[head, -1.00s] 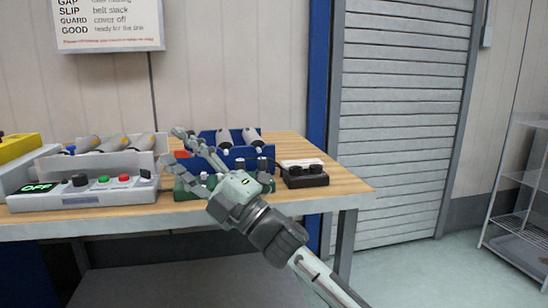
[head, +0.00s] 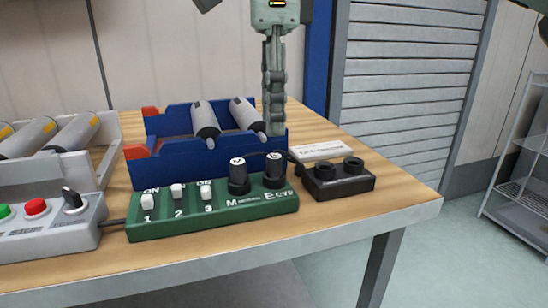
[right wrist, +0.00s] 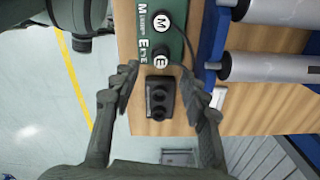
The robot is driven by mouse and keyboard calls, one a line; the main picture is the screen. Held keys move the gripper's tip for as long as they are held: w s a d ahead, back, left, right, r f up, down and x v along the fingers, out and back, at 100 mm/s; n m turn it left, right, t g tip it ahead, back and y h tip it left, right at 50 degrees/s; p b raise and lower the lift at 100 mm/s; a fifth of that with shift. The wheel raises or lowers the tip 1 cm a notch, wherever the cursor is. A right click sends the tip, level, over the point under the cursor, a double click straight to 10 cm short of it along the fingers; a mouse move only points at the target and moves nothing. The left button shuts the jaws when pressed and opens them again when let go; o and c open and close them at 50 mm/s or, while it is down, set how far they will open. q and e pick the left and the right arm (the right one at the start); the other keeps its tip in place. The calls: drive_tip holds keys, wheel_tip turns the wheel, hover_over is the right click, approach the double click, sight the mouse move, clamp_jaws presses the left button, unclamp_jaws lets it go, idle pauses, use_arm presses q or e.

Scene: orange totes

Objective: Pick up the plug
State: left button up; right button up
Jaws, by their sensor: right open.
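Two black plugs with white lettered tops, M (head: 238,177) and E (head: 275,170), stand upright on the right part of the green switch box (head: 170,226). In the right wrist view, the M top (right wrist: 163,22) and the E top (right wrist: 161,58) show. My right gripper (head: 274,129) points down in the head view, its fingers seen edge-on above and behind the E plug. In the right wrist view, the open gripper (right wrist: 161,75) has its fingers apart on either side of the E plug and the black two-hole block (right wrist: 160,98), with nothing held. My left gripper is not in view.
The black block (head: 338,182) sits right of the green box, with a white label plate (head: 315,151) behind it. A blue cradle (head: 160,172) with grey rollers is behind. A grey control panel (head: 45,235) is at left. The wooden bench (head: 385,194) is clear at right.

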sight(273, 156)
wheel_tip(273, 156, down, 8)
drive_tip(key=shift+w+d+r, duration=0.1)
drive_tip(key=shift+r, duration=0.1)
clamp_jaws()
idle(0.4)
drive_tip(key=shift+r, duration=0.1)
drive_tip(key=shift+r, duration=0.55)
wheel_tip(273, 156, up, 3)
drive_tip(key=shift+f, duration=0.2)
drive_tip(key=s+a+r, duration=0.7)
drive_tip(key=s+a, duration=0.1)
drive_tip(key=shift+a, duration=0.35)
